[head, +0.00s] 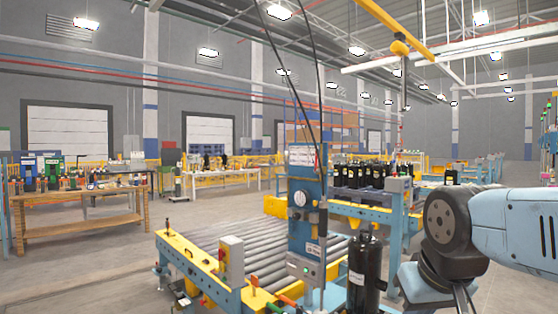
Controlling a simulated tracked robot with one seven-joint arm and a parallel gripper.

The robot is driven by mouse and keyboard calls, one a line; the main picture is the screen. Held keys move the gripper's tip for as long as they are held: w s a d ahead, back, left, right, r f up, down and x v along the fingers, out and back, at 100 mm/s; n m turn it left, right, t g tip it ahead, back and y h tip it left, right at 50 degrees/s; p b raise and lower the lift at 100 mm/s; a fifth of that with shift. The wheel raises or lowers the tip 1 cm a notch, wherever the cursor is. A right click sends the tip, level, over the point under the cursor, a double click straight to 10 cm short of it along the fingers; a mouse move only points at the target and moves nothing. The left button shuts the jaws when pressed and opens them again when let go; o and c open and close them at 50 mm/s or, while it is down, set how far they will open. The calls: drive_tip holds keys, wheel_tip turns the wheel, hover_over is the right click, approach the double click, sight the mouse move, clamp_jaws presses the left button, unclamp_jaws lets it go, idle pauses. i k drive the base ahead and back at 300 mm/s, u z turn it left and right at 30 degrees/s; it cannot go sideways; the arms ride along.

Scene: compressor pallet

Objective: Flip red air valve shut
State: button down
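A small red-orange handle (287,300) shows low in the head view, at the foot of a blue control post (303,225) beside the roller conveyor. It may be the red air valve, but it is too small to tell how the handle is turned. A green part (273,308) sits just left of it, cut by the lower edge. Another small red part (221,255) is on the side of a grey box on the conveyor frame. My arm shows at the right with blue and dark grey links, but my gripper is out of view.
A roller conveyor (260,252) with yellow-blue edges fills the middle front. A black cylinder (365,275) stands right of the post, close to my arm. Dark cables hang above the post. A wooden workbench (75,222) stands at left, with open floor (95,262) before it.

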sight(319, 170)
drive_tip(key=u, duration=0.75)
drive_tip(key=i, duration=1.95)
drive_tip(key=z, duration=0.55)
drive_tip(key=k, duration=0.8)
drive_tip(key=z, duration=0.2)
drive_tip(key=i, duration=0.9)
drive_tip(key=u, duration=0.1)
